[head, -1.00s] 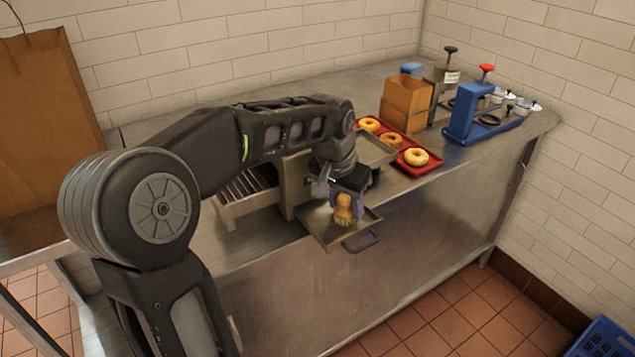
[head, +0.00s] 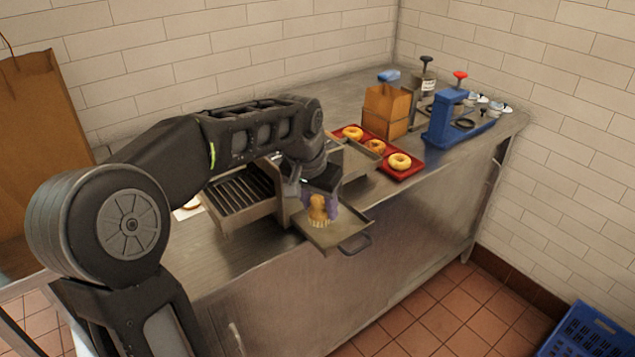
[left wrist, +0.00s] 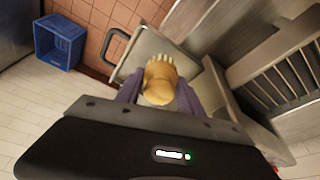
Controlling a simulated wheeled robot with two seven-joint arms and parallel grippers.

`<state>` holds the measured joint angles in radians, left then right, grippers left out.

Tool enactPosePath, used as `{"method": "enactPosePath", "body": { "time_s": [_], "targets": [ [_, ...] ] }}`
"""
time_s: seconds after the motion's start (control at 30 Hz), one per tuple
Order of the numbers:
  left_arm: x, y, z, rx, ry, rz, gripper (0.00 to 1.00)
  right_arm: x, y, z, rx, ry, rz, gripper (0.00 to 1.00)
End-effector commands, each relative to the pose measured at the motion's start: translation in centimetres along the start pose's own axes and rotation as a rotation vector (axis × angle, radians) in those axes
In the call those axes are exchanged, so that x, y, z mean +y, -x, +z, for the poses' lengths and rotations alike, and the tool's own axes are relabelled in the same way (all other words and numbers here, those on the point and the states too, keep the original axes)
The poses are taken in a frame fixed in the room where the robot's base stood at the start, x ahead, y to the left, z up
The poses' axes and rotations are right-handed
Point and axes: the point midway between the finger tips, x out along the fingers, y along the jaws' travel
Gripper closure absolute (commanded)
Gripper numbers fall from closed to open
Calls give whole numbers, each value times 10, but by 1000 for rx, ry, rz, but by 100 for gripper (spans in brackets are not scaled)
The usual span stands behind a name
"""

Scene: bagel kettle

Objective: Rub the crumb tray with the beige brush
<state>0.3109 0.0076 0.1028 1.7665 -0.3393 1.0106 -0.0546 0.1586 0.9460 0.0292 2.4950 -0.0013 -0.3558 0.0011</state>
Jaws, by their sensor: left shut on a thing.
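The beige brush (head: 318,208) has a rounded wooden handle and pale bristles pointing down. My left gripper (head: 320,198) is shut on its handle. The brush also shows between the fingers in the left wrist view (left wrist: 161,82). The crumb tray (head: 350,226) is a shallow metal tray with a dark loop handle, pulled out from the metal toaster (head: 245,195) over the counter's front edge. The bristles are over the tray, at or close to its surface; I cannot tell whether they touch. My right gripper is not in view.
A red tray (head: 408,172) with bagels lies on the counter right of the toaster. Behind it stand a brown box (head: 386,110) and a blue press (head: 447,118). A blue crate (head: 590,330) is on the floor at right.

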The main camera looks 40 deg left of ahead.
Motion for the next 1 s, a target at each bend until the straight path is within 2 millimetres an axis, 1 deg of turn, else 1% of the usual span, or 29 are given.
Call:
{"method": "enactPosePath", "body": {
  "time_s": [0.03,0.3,0.4,1.0],
  "targets": [
    [0,8,-3,0,-1,0,94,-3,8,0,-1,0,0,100],
    [1,31,-12,1,-2,1,94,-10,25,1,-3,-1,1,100],
    [1,36,-15,2,-2,1,94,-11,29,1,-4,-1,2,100],
    [2,38,-15,2,-2,1,94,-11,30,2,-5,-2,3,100]
  ]
}}
